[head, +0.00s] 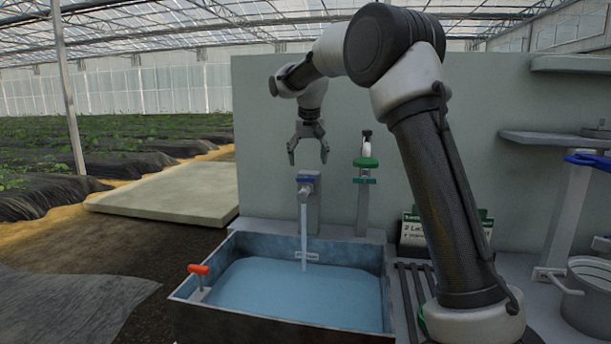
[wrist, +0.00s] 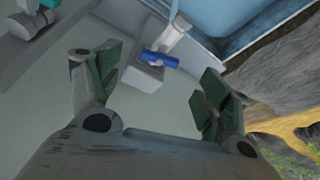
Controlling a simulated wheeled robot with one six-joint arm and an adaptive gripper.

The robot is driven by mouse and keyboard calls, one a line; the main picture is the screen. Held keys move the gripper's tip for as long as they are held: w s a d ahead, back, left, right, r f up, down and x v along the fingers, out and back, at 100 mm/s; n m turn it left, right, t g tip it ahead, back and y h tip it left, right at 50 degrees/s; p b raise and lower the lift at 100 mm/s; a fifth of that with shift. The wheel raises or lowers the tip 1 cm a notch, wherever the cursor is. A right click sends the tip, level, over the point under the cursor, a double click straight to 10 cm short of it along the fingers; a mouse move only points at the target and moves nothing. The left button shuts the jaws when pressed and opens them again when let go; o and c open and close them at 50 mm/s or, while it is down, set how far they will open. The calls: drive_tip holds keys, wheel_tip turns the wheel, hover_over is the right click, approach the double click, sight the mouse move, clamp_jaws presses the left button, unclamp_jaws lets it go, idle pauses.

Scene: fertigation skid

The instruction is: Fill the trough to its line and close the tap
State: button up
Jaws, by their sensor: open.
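The trough (head: 192,311) is a grey metal basin with light blue water in it. A stream of water falls into it from the tap (head: 307,183), which has a blue handle and stands on a grey post at the back of the trough. A small pale plate (head: 306,257) sits on the inner back wall just above the water; its marking is too small to read. My gripper (head: 308,158) is open and empty, pointing down above the tap without touching it. In the wrist view the blue tap handle (wrist: 160,58) shows between and beyond the open fingers (wrist: 155,95).
A red-handled fitting (head: 198,269) is on the trough's left rim. A green-topped valve (head: 365,162) stands right of the tap. A sign (head: 413,232) and a metal pot (head: 590,300) are at right. A pale slab (head: 170,193) lies left.

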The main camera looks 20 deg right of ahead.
sight(305, 178)
drive_tip(key=x, duration=0.3)
drive_tip(key=w+x, duration=0.1)
drive_tip(key=x, duration=0.3)
drive_tip(key=shift+c, duration=0.4)
